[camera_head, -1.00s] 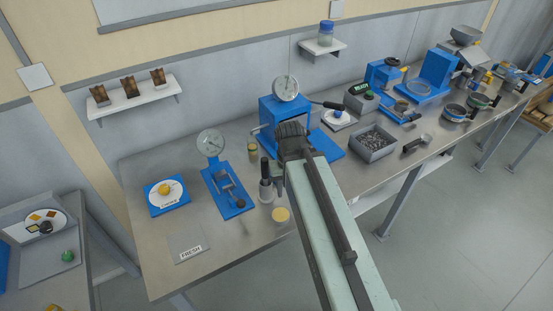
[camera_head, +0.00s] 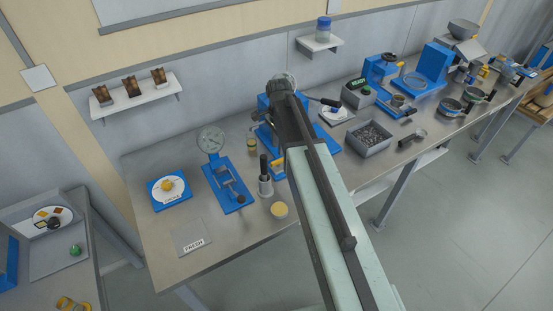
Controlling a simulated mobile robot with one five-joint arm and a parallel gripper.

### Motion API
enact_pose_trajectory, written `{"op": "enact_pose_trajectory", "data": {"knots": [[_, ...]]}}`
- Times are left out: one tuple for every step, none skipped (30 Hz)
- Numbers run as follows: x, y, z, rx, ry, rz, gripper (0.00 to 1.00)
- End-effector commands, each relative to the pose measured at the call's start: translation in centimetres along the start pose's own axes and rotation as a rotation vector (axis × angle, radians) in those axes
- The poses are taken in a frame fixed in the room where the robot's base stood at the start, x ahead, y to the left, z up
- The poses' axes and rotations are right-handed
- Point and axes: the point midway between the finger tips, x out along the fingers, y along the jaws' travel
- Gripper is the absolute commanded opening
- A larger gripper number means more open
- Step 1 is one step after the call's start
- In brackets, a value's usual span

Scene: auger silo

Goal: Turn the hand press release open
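A blue-framed press (camera_head: 264,104) with a round dial gauge (camera_head: 284,80) on top stands at the back of the bench, in the middle of the view. I take it as the hand press. A dark lever handle (camera_head: 331,102) sticks out to its right. My gripper (camera_head: 282,98) is dark and lies in front of the press's upper part, hiding much of it. I cannot tell whether it touches the press. Its fingers are not clear, so its opening cannot be read. I cannot make out the release with certainty; a small yellow part (camera_head: 278,162) shows beside my arm, low by the press.
A second blue device with a gauge (camera_head: 211,140) stands left on the bench, near a dark-handled tool in a cup (camera_head: 265,184) and a yellow-topped disc (camera_head: 279,210). A grey bin (camera_head: 369,138) stands right. The bench's front left is mostly clear around the FRESH plate (camera_head: 191,238).

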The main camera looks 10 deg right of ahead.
Motion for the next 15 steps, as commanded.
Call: {"op": "enact_pose_trajectory", "data": {"knots": [[1.3,0.0,0.0,-0.001,0.0,0.0,0.34],[1.8,0.0,0.0,-0.001,0.0,0.0,0.34],[2.5,0.0,0.0,-0.001,0.0,0.0,0.34],[3.0,0.0,0.0,-0.002,0.0,0.0,0.34],[3.6,0.0,0.0,-0.002,0.0,0.0,0.34],[4.3,0.0,0.1,-0.002,0.0,0.0,0.34],[4.9,0.0,0.1,-0.002,0.0,0.0,0.34],[5.4,0.0,0.1,-0.002,0.0,0.0,0.34],[6.0,0.0,0.1,-0.002,0.0,0.0,0.34],[6.3,0.0,0.1,-0.003,0.0,0.0,0.34],[6.7,0.0,0.1,-0.003,0.0,0.0,0.34],[6.9,0.0,0.1,-0.003,0.0,0.0,0.34],[7.0,0.0,0.1,-0.003,0.0,0.0,0.34],[7.1,0.0,0.1,-0.003,0.0,0.0,0.34],[7.1,0.0,0.1,-0.003,0.0,0.0,0.34]]}}
